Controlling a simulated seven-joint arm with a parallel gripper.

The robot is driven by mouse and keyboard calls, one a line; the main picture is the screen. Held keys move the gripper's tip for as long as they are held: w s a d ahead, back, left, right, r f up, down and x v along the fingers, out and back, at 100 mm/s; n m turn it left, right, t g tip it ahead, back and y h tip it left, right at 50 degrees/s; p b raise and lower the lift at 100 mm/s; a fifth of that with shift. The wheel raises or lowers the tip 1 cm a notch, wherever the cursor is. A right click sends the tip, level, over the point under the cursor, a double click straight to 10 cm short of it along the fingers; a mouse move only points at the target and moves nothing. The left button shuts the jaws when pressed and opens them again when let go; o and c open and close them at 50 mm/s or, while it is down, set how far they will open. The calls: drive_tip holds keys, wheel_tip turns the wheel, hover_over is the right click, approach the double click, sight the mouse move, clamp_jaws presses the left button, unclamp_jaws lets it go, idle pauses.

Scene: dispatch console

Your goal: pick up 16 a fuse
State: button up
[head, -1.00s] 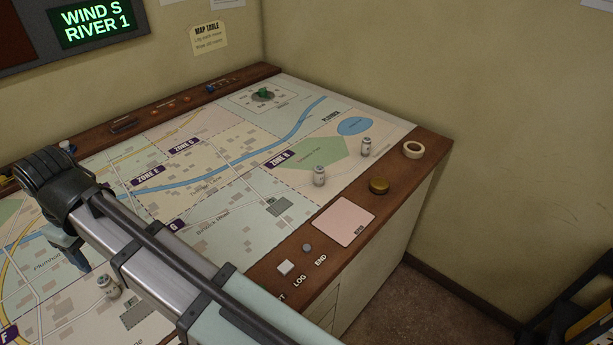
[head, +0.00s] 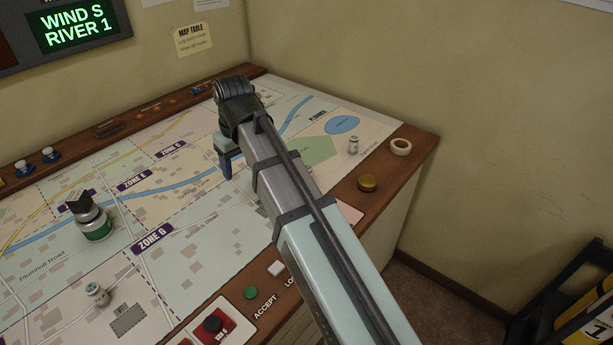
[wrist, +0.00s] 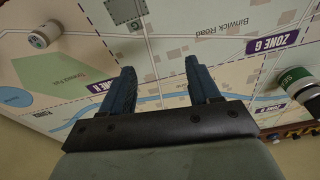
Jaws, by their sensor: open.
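Small pale cylinders with metal-grey ends, fuse-like, stand on the map table; their markings are too small to read. In the head view one (head: 353,145) is at the far right by the blue lake, and another (head: 97,292) is at the lower left. In the wrist view, a cylinder (wrist: 40,38) is at the upper left, beyond the green park. My gripper (head: 226,167) is over the middle of the map in the head view, left of the lake cylinder. In the wrist view, its fingers (wrist: 160,68) are apart with only map between them.
A green-labelled object with a dark top (head: 92,222) stands left of my gripper. A tape roll (head: 400,146) and a brass knob (head: 368,183) are on the right wooden edge. Buttons line the front edge. The wall is close behind the table.

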drive_tip(key=w+d+m+t, duration=0.1)
drive_tip(key=w+d+m, duration=0.25)
drive_tip(key=d, duration=1.65)
drive_tip(key=w+f, duration=0.1)
drive_tip(key=f, duration=0.1)
drive_tip(key=w+a+f+t, duration=0.1)
drive_tip(key=f, duration=0.2)
drive_tip(key=w+a+f+t, duration=0.1)
drive_tip(key=w+f, duration=0.1)
drive_tip(key=shift+w+f+y, duration=0.1)
drive_tip(key=shift+f+y, duration=0.15)
drive_tip(key=shift+y, duration=0.05)
drive_tip(key=shift+d+x, duration=0.2)
drive_tip(key=shift+x, duration=1.1)
drive_tip(key=shift+d+x, duration=0.15)
drive_tip(key=shift+x, duration=1.15)
drive_tip(key=shift+f, duration=0.1)
drive_tip(key=c, duration=1.1)
